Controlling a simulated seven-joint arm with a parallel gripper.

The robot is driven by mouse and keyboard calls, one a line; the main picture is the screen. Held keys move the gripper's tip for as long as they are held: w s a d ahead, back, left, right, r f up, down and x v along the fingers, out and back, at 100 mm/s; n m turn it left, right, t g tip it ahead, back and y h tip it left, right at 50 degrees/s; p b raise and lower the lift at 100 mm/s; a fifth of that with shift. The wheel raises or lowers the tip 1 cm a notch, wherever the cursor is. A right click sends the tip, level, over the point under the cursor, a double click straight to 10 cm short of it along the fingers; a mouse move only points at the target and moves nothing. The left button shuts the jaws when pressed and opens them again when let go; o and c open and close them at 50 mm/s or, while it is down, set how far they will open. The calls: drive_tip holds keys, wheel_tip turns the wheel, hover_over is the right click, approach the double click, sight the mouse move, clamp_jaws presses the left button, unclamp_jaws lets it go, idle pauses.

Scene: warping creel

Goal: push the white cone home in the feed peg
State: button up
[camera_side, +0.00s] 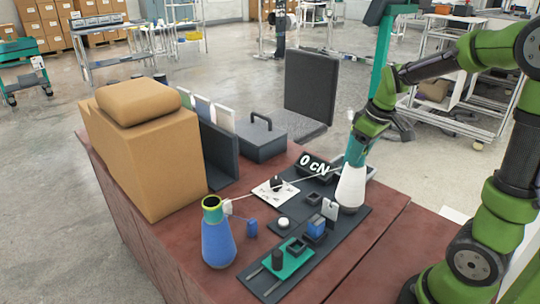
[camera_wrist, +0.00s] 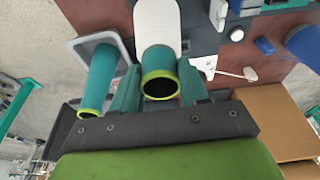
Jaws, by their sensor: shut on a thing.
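The white cone (camera_side: 350,189) stands about upright at the right end of the dark base plate, narrow end up. In the wrist view its white body (camera_wrist: 157,20) leads to a teal tube with a yellow-green rim (camera_wrist: 160,84). My gripper (camera_side: 356,154) is shut on this tube from above; in the wrist view my gripper (camera_wrist: 159,68) has a teal finger on either side of it. The feed peg is hidden, apparently inside the cone. I cannot tell whether the cone's base touches the plate.
A blue cone (camera_side: 217,240) stands at the front left, with a thin yarn running from its side toward the white cone. An empty teal tube (camera_wrist: 98,75) stands in a square grey tray close beside my gripper.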

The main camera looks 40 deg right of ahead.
drive_tip(key=shift+f, duration=0.1)
drive_tip(key=o, duration=1.2)
drive_tip(key=shift+c, duration=0.2)
drive_tip(key=shift+o, duration=0.2)
drive_tip(key=shift+o, duration=1)
drive_tip(key=v, duration=0.7)
